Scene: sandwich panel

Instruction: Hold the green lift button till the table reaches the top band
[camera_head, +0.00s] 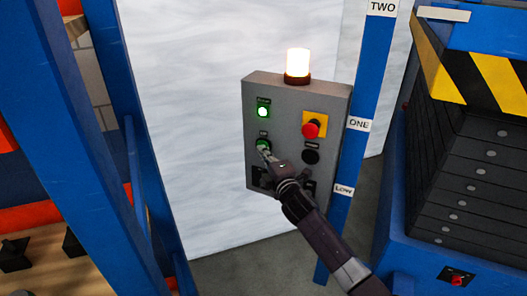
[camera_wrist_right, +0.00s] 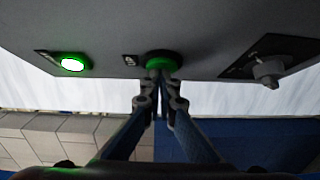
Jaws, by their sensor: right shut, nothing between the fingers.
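The grey control box (camera_head: 290,90) faces me with the green lift button (camera_head: 262,144) on its left side, below a lit green lamp (camera_head: 263,111). My right gripper (camera_head: 264,153) is shut and empty, its fingertips at the lift button and partly covering it. In the right wrist view the fingertips (camera_wrist_right: 160,92) point at the green button (camera_wrist_right: 163,57) and seem to touch it; how far it is pressed I cannot tell. The lift table (camera_head: 492,36), blue with a yellow-black striped edge, is raised on black bellows at the right. My left gripper is not in view.
An orange-white beacon (camera_head: 298,64) glows on the box. A red emergency button (camera_head: 311,129) and a black button (camera_head: 311,156) sit right of the lift button. A blue post (camera_head: 364,90) carries LOW, ONE and TWO labels. Blue racking (camera_head: 125,130) stands left.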

